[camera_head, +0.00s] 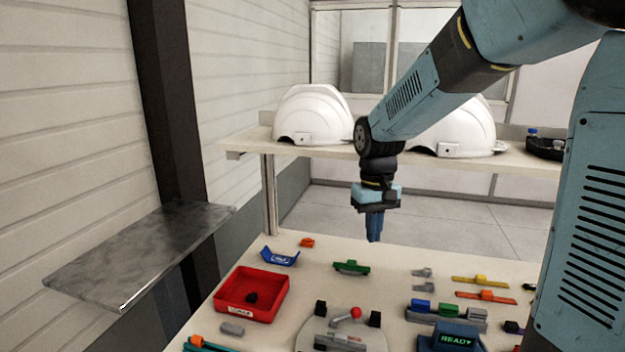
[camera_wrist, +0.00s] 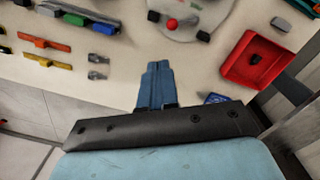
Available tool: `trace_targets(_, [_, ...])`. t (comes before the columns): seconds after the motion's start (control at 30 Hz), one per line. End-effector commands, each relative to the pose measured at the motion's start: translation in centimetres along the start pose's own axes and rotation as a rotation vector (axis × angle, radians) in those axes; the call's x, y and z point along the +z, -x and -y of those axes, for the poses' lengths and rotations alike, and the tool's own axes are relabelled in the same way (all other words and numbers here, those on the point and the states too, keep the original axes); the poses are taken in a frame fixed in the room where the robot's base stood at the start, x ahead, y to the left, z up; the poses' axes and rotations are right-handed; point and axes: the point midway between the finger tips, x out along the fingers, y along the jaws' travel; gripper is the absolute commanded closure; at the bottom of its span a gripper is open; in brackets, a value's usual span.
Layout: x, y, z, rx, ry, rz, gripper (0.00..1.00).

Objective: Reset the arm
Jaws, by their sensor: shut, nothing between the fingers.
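My gripper (camera_head: 374,228) hangs from my blue arm, pointing down above the far part of the workbench (camera_head: 320,262). Its fingers are together with nothing between them. In the wrist view my gripper (camera_wrist: 158,68) shows as two blue fingers side by side, touching. The fingers appear apart from the parts on the bench.
Below lie a red tray (camera_head: 274,308) holding a dark piece, a blue part (camera_head: 280,257), a green part (camera_head: 352,267), a grey fixture with a red knob (camera_head: 356,312) and a READY display (camera_head: 455,339). White helmet shells (camera_head: 312,112) sit on the shelf behind. A metal ledge (camera_head: 140,255) juts out left.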

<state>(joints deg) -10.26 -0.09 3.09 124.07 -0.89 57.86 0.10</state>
Motion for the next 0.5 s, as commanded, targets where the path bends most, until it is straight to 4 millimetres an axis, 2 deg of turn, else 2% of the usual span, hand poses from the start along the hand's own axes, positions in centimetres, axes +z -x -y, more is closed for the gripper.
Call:
trace_targets(0.03, [0.8,0.9,-0.4,0.001,-0.011,-0.026,1.00])
trace_targets(0.2, [3.5,3.0,-1.6,0.005,-0.045,-0.095,1.00])
trace_targets(0.5, [8.4,6.1,-3.1,0.013,-0.103,-0.220,1.00])
